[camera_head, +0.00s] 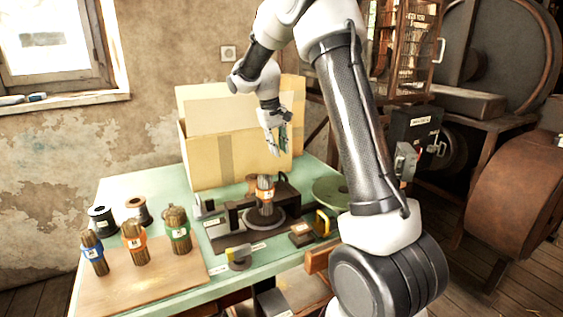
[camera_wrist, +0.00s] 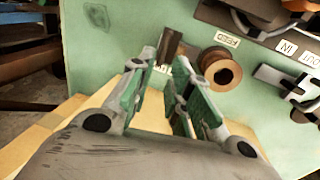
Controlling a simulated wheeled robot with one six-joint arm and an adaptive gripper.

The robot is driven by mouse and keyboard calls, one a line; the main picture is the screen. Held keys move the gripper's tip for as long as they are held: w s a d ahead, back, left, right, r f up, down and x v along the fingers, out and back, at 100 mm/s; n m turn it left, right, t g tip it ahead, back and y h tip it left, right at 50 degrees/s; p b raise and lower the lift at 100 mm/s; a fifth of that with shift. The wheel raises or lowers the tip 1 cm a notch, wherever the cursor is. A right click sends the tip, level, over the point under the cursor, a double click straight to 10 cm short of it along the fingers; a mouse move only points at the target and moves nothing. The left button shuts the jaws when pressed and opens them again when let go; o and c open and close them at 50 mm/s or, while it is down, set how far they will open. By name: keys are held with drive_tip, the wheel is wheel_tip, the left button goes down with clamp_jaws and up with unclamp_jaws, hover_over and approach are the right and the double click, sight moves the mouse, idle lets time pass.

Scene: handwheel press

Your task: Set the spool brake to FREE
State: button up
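In the wrist view a copper-brown spool (camera_wrist: 220,70) stands on the green table (camera_wrist: 110,60). Beside it, a dark brown upright piece (camera_wrist: 169,44) looks like the spool brake, though I cannot be sure. A small white label at its foot is partly hidden by my fingers, so its setting cannot be read. My gripper (camera_wrist: 166,60) is open and empty, its green-padded fingertips apart and close to the brown piece in the picture. I cannot tell whether they touch it. In the head view my gripper (camera_head: 276,148) points down in front of the cardboard box.
The cardboard box (camera_head: 225,150) stands at the table's back. A dark press fixture (camera_head: 228,222) holds an orange-banded bundle (camera_head: 265,190). Several bundles and spools stand at the left, including a black spool (camera_head: 102,219). A green disc (camera_head: 330,191) is at the right.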

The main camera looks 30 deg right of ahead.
drive_tip(key=shift+a+r, duration=0.15)
drive_tip(key=shift+r, duration=0.65)
drive_tip(key=shift+a+r, duration=0.15)
drive_tip(key=shift+r, duration=0.65)
drive_tip(key=s+a+r+t, duration=0.1)
drive_tip(key=s+r, duration=0.1)
drive_tip(key=s, duration=0.9)
drive_tip(key=s+a+r+t+y, duration=0.1)
drive_tip(key=s+t, duration=0.1)
drive_tip(key=s, duration=1)
drive_tip(key=s+a+r+t+y, duration=0.1)
drive_tip(key=s+r, duration=0.1)
drive_tip(key=s, duration=1)
drive_tip(key=shift+s+a+r, duration=0.2)
drive_tip(key=shift+a+r, duration=0.1)
